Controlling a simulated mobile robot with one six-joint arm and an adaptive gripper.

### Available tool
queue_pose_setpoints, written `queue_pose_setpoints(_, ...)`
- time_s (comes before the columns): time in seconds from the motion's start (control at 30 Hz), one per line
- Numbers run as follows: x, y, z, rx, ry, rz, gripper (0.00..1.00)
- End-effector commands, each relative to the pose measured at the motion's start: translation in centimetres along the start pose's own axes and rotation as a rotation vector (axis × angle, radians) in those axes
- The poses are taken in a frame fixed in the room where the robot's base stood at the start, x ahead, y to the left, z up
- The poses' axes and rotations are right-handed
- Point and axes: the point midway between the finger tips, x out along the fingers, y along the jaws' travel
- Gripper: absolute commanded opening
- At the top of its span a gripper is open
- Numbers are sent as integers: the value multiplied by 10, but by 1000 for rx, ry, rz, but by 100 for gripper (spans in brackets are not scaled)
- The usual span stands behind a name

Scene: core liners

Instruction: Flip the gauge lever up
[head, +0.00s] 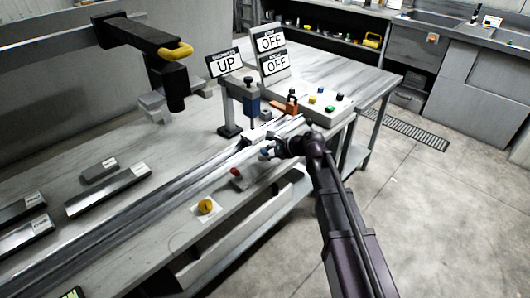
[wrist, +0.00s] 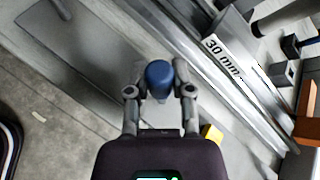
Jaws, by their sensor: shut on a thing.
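My gripper (wrist: 158,72) is shut on a blue rounded knob (wrist: 159,76), which sits between its two fingers in the wrist view. This looks like the end of the gauge lever, next to the part labelled "30 mm" (wrist: 222,54). In the head view my gripper (head: 270,151) is beside the long metal rail on the bench, with the blue knob small at its tips. The lever's shaft and pivot are hidden, so I cannot tell its exact angle.
A yellow knob (head: 205,207) is on the front. Dark bars (head: 108,190) lie left.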

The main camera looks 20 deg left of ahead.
Motion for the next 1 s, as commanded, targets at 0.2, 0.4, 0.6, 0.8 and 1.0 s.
queue_pose_setpoints(0.2,1,0,0,-2,2,1,0)
queue_pose_setpoints(0.4,0,0,0,-1,1,1,65)
queue_pose_setpoints(0.6,0,0,0,0,0,1,65)
queue_pose_setpoints(0.8,0,0,0,1,0,0,65)
queue_pose_setpoints(1.0,-3,0,-3,-3,4,-1,65)
